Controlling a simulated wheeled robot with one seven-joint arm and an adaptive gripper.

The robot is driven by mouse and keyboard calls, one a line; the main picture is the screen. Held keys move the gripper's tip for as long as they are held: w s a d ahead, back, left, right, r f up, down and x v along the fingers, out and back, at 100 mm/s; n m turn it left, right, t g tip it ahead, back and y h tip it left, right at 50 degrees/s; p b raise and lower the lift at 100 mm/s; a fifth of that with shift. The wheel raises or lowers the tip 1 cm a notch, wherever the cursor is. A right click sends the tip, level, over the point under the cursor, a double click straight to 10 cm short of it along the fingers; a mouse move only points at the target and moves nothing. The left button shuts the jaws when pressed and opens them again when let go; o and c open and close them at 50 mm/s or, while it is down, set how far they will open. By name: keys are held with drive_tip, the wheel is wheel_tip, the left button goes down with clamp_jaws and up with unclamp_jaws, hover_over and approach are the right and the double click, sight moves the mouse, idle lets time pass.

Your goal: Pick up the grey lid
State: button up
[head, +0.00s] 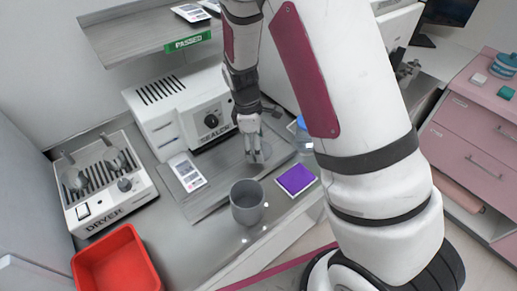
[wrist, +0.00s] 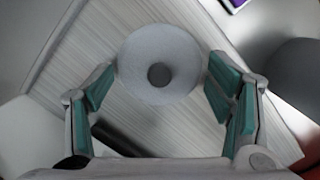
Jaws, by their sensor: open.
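The grey lid (wrist: 158,42) is a round disc with a darker knob in its middle. It lies on a pale ridged board in the wrist view. My gripper (wrist: 165,82) is open, with one teal-padded finger to each side of the lid; no grip on it shows. In the head view my gripper (head: 254,148) points down at the board in front of the sealer, and the lid (head: 265,153) is partly hidden by the fingers. The exact height gap between fingertips and lid is hard to tell.
A grey cup (head: 247,204) stands in front of the lid. A purple pad (head: 296,179) and a blue-capped clear container (head: 303,140) are to the right. The sealer (head: 185,108) stands behind, the dryer (head: 100,185) and a red bin (head: 117,262) to the left.

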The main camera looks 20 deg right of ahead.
drive_tip(key=c, duration=1.5)
drive_tip(key=shift+s, duration=0.1)
